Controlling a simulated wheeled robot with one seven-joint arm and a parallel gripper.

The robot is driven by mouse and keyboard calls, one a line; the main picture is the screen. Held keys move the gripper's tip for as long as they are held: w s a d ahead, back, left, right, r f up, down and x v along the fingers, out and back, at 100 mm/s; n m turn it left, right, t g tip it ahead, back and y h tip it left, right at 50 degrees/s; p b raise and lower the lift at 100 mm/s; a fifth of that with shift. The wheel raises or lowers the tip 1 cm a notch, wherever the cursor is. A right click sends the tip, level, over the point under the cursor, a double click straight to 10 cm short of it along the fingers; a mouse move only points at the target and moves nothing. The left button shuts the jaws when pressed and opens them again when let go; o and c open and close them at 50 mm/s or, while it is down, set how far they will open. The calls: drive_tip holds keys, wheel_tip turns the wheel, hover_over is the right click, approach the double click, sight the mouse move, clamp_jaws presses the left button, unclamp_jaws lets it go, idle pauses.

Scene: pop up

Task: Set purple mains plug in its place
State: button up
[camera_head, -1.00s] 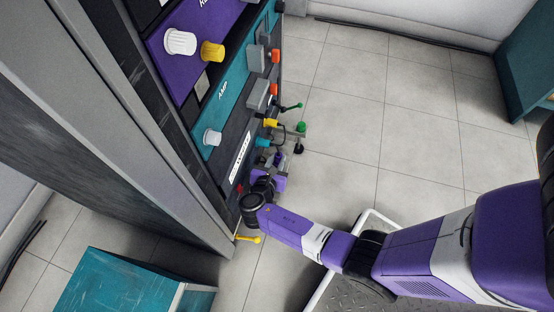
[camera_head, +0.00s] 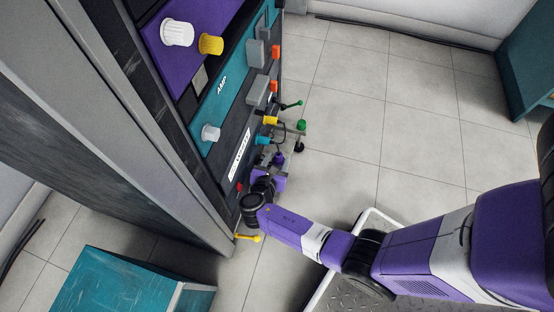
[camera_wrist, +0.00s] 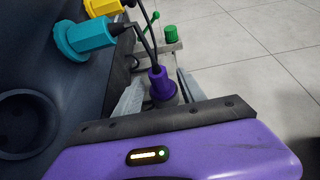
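The purple mains plug (camera_wrist: 160,84) stands between my gripper's fingers in the wrist view, with a dark cable rising from its narrow end. The plug is small in the head view (camera_head: 279,159). My gripper (camera_wrist: 162,90) has its pale fingers spread on either side of the plug; it looks open, though contact is hard to judge. In the head view my gripper (camera_head: 273,159) is low beside the panel's dark lower part. A dark round recess (camera_wrist: 25,122) shows in the panel at left in the wrist view. The plug's lower end is partly hidden.
A teal plug (camera_wrist: 84,38) and a yellow plug (camera_wrist: 102,7) stick out of the panel close by. A grey bracket with a green knob (camera_wrist: 171,34) lies beyond my gripper. A yellow lever (camera_head: 247,238) projects below. Open tiled floor lies to the right.

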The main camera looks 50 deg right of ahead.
drive_tip(key=p+v, duration=0.3)
drive_tip(key=v, duration=0.3)
drive_tip(key=shift+a+r, duration=0.1)
drive_tip(key=shift+r, duration=0.15)
drive_tip(key=shift+s+a+r+p, duration=0.15)
drive_tip(key=shift+s+a+p, duration=0.2)
drive_tip(key=shift+a, duration=0.3)
